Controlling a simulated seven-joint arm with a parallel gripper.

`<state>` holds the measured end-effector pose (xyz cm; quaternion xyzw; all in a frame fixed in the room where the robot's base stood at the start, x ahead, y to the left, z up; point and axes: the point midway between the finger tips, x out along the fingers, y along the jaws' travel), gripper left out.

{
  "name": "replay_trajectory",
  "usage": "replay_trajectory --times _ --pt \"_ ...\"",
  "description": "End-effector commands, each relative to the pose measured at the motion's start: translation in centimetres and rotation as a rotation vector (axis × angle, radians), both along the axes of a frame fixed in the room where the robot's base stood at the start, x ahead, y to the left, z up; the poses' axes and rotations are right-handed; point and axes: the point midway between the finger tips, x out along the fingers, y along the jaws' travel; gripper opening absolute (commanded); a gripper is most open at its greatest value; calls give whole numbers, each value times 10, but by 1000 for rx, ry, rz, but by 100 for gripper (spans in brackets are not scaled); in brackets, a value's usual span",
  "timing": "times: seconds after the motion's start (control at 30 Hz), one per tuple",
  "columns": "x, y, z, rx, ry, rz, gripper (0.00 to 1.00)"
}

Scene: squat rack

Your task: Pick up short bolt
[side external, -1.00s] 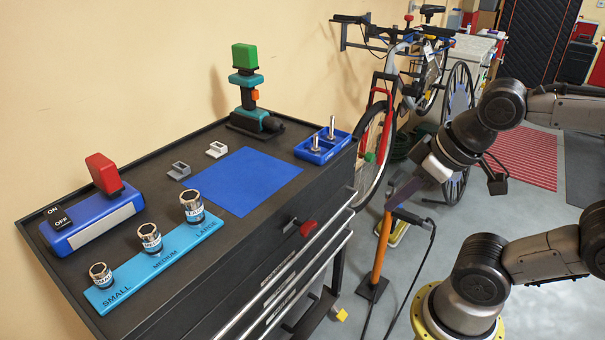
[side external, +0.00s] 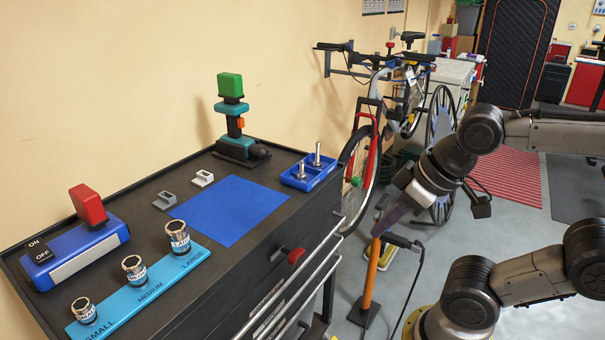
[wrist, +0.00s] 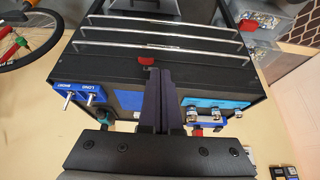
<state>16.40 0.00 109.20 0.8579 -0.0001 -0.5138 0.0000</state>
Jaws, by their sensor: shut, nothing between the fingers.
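A blue tray (side external: 310,176) on the right end of the black cabinet top holds two upright metal bolts. One bolt (side external: 317,153) stands farther back and the other (side external: 301,169) nearer. In the wrist view the tray (wrist: 80,89) is at the left, with white labels too small to read surely. I cannot tell which bolt is the short one. My gripper (side external: 378,231) is shut and empty, out past the cabinet's right side and apart from the tray. Its dark fingers (wrist: 158,75) point toward the cabinet front in the wrist view.
The cabinet top also holds a blue mat (side external: 230,208), a light-blue socket strip (side external: 152,285), a red-topped switch box (side external: 75,256) and a green-topped stand (side external: 232,115). Drawer handles (side external: 315,275) stick out in front. A bicycle (side external: 360,165) stands behind.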

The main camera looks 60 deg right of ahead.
Motion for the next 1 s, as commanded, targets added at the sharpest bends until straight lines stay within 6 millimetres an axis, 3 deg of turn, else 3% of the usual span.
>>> replay_trajectory --times 0.27,0.57,1.0 --pt "0 0 0 0 0 0 0" --pt "0 0 0 0 0 0 51" --pt "-7 0 3 43 37 -85 51"
